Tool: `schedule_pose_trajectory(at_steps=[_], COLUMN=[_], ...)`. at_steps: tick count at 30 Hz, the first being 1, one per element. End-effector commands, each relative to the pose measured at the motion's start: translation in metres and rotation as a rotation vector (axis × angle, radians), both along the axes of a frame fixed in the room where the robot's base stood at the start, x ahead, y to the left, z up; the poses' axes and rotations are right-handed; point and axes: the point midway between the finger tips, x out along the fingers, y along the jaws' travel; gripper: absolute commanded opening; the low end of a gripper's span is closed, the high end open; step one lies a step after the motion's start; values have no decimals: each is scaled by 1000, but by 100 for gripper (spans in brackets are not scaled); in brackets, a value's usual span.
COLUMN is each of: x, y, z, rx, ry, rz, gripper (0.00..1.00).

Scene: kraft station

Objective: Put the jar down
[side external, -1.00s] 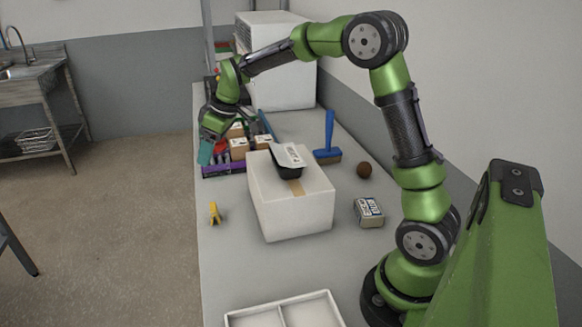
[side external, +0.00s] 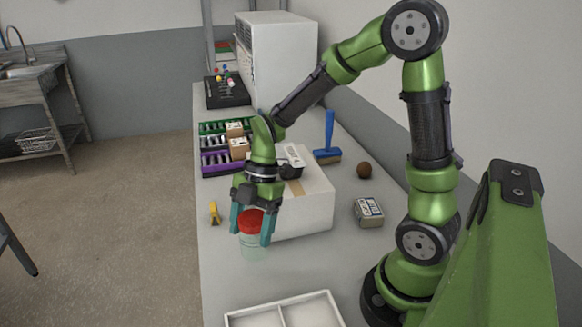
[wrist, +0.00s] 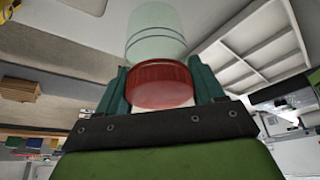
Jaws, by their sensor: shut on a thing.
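The jar (side external: 253,247) is clear and pale green with a red lid. In the side external view it is upright below my gripper (side external: 251,232), in front of the left part of the white box. My gripper is shut on the jar, with its teal fingers on either side of the red lid. In the wrist view the red lid (wrist: 161,84) sits between the fingers and the clear body (wrist: 156,35) extends beyond it. I cannot tell whether the jar's base touches the table.
A white box (side external: 305,205) stands just behind the jar. A white divided tray (side external: 285,312) lies at the table's front. A yellow clip-like item (side external: 214,212) is left, a butter-like pack (side external: 368,212) and brown ball (side external: 364,170) right.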

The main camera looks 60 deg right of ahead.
Motion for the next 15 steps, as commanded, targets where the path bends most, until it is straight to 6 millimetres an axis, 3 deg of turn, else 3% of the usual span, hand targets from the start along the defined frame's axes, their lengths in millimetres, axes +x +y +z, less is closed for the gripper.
schedule_pose_trajectory(at_steps=[9,15], x=[0,1], y=[0,0], z=[-41,-46], rx=[1,-1], ry=[2,-3], rz=[-2,-4], gripper=[31,31])
